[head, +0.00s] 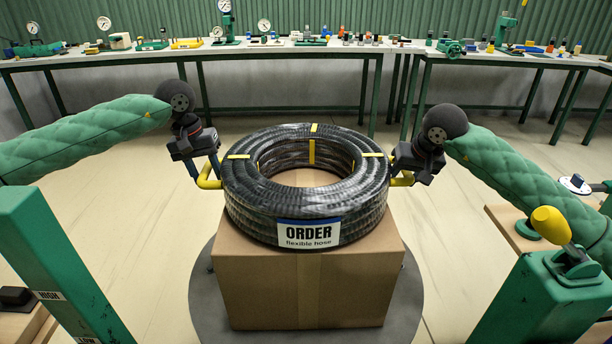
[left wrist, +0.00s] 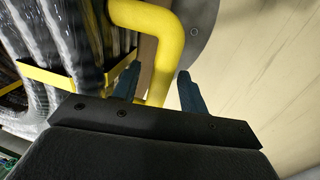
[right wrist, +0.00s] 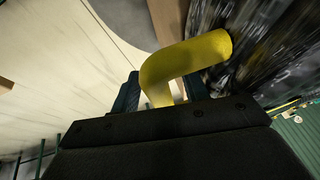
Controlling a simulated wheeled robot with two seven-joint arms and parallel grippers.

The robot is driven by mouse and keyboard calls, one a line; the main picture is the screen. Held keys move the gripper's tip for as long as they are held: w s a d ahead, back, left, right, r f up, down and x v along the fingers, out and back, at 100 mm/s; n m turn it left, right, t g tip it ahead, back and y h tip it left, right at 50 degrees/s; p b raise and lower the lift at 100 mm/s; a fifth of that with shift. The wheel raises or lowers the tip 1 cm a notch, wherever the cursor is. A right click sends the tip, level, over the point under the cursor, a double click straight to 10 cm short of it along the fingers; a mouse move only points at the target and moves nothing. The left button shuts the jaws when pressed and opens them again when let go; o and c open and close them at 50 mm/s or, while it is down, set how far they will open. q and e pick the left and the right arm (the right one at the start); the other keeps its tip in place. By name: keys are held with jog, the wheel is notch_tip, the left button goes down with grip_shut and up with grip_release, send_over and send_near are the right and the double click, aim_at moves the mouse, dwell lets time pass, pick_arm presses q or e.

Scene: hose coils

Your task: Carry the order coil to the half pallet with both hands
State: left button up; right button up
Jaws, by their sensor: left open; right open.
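The order coil (head: 312,238), a black ribbed hose ring with yellow straps and an "ORDER flexible hose" label, lies flat on a cardboard box (head: 260,285). Yellow handles stick out at its left (head: 207,182) and right (head: 402,181). My left gripper (head: 212,168) is open at the left handle; in the left wrist view the yellow bar (left wrist: 160,55) passes between its fingers (left wrist: 157,84). My right gripper (head: 403,168) is open at the right handle; in the right wrist view the bent bar (right wrist: 185,62) sits between its fingers (right wrist: 163,90). I cannot make out the half pallet.
The box stands on a round grey disc (head: 206,305). A green post (head: 60,265) marked HIGH and LOW stands at front left, a green stand with a yellow knob (head: 550,225) at front right. Long benches (head: 150,58) with gauges and parts line the back wall. Floor between is clear.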

pick_arm(q)
jog(key=shift+c, duration=0.4)
pick_arm(e)
jog(key=shift+c, duration=0.5)
pick_arm(q)
grip_shut()
pick_arm(e)
grip_shut()
jog(key=shift+d, duration=0.1)
pick_arm(q)
jog(key=shift+w+r, duration=0.1)
jog(key=shift+r, duration=0.1)
pick_arm(e)
jog(key=shift+w+r, duration=0.1)
jog(key=shift+r, duration=0.05)
